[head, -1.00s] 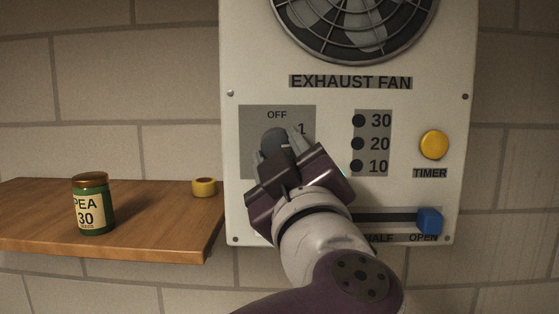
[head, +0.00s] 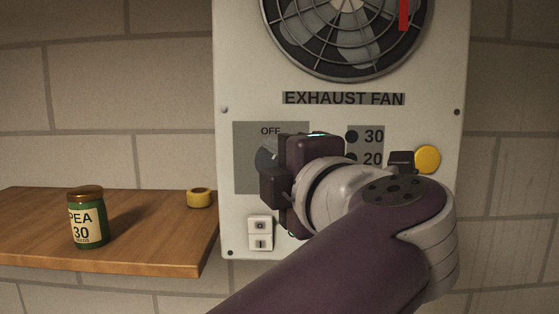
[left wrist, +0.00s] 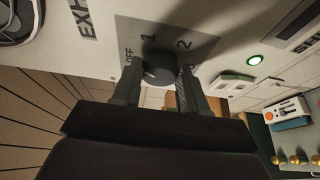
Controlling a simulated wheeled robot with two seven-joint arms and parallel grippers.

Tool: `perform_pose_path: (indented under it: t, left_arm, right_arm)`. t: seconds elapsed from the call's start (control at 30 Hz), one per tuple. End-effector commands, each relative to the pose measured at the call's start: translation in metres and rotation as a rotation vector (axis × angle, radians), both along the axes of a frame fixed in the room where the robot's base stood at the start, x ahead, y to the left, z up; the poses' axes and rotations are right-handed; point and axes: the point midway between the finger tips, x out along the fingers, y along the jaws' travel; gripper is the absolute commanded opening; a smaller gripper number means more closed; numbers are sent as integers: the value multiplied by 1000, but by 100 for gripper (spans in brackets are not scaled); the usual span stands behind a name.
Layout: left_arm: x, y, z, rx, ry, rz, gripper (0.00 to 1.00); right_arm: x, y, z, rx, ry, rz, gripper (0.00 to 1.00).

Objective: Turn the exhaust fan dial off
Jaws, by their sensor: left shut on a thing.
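The exhaust fan dial is a dark round knob (head: 264,160) on a grey plate (head: 243,150), mostly hidden behind my gripper in the head view. In the left wrist view the dial (left wrist: 158,68) sits between my fingers, with OFF, 1 and 2 printed around it. A small pale mark shows on its left side, toward OFF; its exact setting is hard to tell. My left gripper (head: 268,170) is shut on the dial, with one finger on each side in the left wrist view (left wrist: 158,84). My right gripper is not in view.
The white fan panel (head: 232,215) also carries a fan grille (head: 345,35), a red strip (head: 404,14), a yellow button (head: 427,159) and a white switch (head: 260,233). At left, a wooden shelf (head: 150,245) holds a green jar (head: 87,218) and yellow tape (head: 199,198).

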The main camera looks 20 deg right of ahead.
Motion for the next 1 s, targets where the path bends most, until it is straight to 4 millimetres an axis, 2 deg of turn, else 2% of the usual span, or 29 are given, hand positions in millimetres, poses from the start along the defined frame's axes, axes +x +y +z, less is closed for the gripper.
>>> perform_pose_path:
  t: [0.5,1.0]
  left_arm:
    - [1,1,6,-384,108,0,12]
    - [1,2,6,-507,145,0,12]
  right_arm:
    - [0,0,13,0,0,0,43]
    - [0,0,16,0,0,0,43]
